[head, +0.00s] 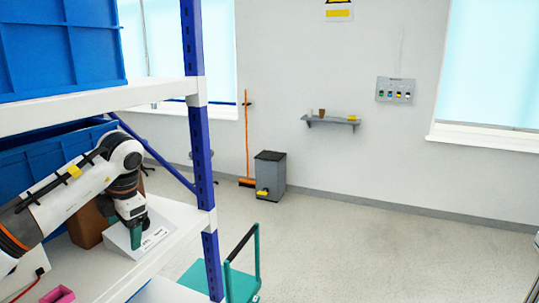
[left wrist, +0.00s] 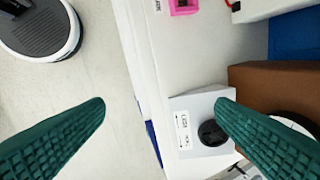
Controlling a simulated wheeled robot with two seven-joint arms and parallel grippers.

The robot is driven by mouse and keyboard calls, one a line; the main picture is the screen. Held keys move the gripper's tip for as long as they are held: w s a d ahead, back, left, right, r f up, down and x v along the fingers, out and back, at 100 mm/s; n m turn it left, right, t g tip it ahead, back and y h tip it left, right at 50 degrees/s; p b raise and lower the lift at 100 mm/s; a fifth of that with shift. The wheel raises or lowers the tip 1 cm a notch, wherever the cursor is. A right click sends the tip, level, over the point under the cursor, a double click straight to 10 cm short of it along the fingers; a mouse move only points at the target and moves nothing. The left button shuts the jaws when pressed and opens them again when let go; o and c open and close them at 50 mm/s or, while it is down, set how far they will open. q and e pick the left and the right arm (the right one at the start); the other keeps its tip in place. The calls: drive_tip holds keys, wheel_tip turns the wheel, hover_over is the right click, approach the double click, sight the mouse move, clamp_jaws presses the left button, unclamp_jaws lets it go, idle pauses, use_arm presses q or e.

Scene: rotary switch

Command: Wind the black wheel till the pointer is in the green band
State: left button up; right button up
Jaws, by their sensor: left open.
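The black wheel (left wrist: 212,132) is a small round knob on a white housing (left wrist: 187,110) with a printed label. The housing also shows on the white shelf in the head view (head: 154,240). My left gripper (left wrist: 160,104) is open, its green fingers wide apart with nothing between them. In the wrist view the wheel lies beside the right-hand fingertip, which partly overlaps its edge; I cannot tell if they touch. In the head view my left gripper (head: 137,234) is down in front of the housing and hides part of it. I cannot make out the pointer or green band. My right gripper is not in view.
A brown box (head: 88,222) stands close behind the housing, with blue crates (head: 45,165) beyond. A pink box (head: 58,295) lies nearer on the shelf. A blue rack post (head: 195,130) and a teal cart (head: 243,270) stand to the right. Open floor lies beyond.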

use_arm(q)
drive_tip(key=w+d+f+n+h, duration=0.2)
drive_tip(key=d+f+n+h, duration=0.3)
drive_tip(key=d+f+h, duration=1.35)
wheel_tip(320, 180, down, 18)
drive_tip(key=s+d+n+t+y, duration=0.1)
drive_tip(key=n+t+y, duration=0.2)
drive_tip(key=n+t, duration=0.8)
drive_tip(key=s+a+f+n+g+y, duration=0.2)
drive_tip(key=s+a+f+n+y, duration=0.25)
drive_tip(key=s+f+n, duration=0.6)
drive_tip(key=s+a+f+n+g+y, duration=0.1)
drive_tip(key=s+a+f+n+y, duration=0.45)
drive_tip(key=f, duration=0.75)
drive_tip(key=s+f+n+g, duration=0.2)
drive_tip(key=s+f+g, duration=0.1)
drive_tip(key=s, duration=0.9)
drive_tip(key=s+a+f+n+g+y, duration=0.1)
drive_tip(key=s+f+n+g, duration=0.2)
drive_tip(key=s, duration=0.9)
drive_tip(key=s+f+n+g+y, duration=0.1)
drive_tip(key=s+f, duration=0.5)
drive_tip(key=s, duration=0.6)
drive_tip(key=shift+a+f+n+g, duration=0.15)
drive_tip(key=shift+f+n+g, duration=0.25)
drive_tip(key=shift+n+g, duration=0.65)
drive_tip(key=shift+a+y, duration=0.1)
drive_tip(key=shift+y, duration=0.15)
